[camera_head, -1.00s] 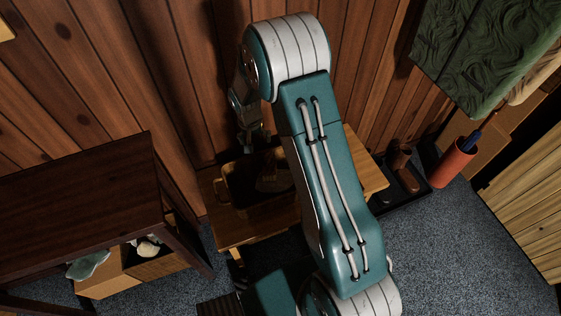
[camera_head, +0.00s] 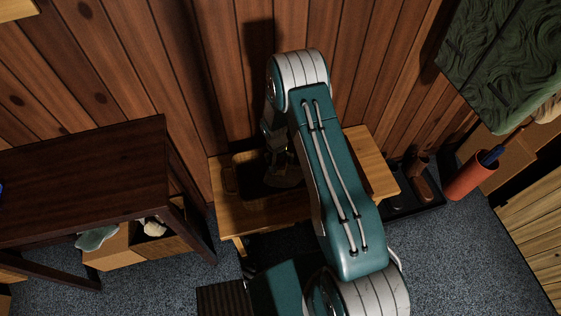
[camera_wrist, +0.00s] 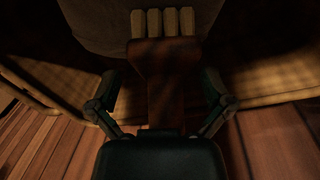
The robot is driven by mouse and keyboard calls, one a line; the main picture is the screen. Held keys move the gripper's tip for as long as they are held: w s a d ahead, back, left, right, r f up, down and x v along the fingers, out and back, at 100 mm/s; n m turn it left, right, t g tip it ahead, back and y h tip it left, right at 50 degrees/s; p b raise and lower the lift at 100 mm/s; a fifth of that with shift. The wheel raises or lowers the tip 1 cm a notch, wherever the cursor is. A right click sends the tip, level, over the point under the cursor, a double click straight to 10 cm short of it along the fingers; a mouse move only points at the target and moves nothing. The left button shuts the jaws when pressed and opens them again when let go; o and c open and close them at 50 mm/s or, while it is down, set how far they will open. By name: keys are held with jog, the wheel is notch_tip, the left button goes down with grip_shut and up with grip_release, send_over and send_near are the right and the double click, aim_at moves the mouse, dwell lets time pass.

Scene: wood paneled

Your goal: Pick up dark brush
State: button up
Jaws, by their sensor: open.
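The dark brush (camera_wrist: 163,65) shows in the wrist view as a dark brown wooden body with a row of pale tan bristle tufts at its far end. My gripper (camera_wrist: 161,80) is open, with one finger on each side of the brush body and a gap on both sides. I cannot tell how far below the fingertips the brush lies. In the head view my gripper (camera_head: 276,156) points down into a dark basket or tray (camera_head: 230,180) on a small wooden bench. My arm hides part of the basket, and I cannot make out the brush there.
The wooden bench (camera_head: 365,155) stands against the paneled wall. A dark table (camera_head: 80,180) with a box of items beneath is at the left. An orange cylinder (camera_head: 468,180) and a dark tray with boots (camera_head: 412,205) stand at the right. A green patterned cloth hangs at upper right.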

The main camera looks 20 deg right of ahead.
notch_tip(320, 180, down, 2)
jog(key=shift+f, duration=0.1)
jog(key=shift+a, duration=0.35)
jog(key=shift+d, duration=0.2)
jog(key=c, duration=1.2)
jog(key=shift+r, duration=0.35)
notch_tip(320, 180, up, 2)
jog(key=shift+r, duration=0.15)
jog(key=s+r, duration=0.1)
jog(key=r, duration=0.1)
jog(key=s+a+r, duration=0.1)
jog(key=r, duration=0.1)
jog(key=s+a+r, duration=0.1)
jog(key=s, duration=0.1)
jog(key=shift+a+r, duration=0.25)
jog(key=shift+r, duration=0.15)
jog(key=s+a+r, duration=0.1)
jog(key=s, duration=0.1)
jog(key=s+a+r, duration=0.2)
jog(key=s, duration=0.1)
jog(key=s+a+r, duration=0.1)
jog(key=s, duration=0.2)
jog(key=shift+a+r, duration=0.15)
jog(key=shift+a, duration=0.2)
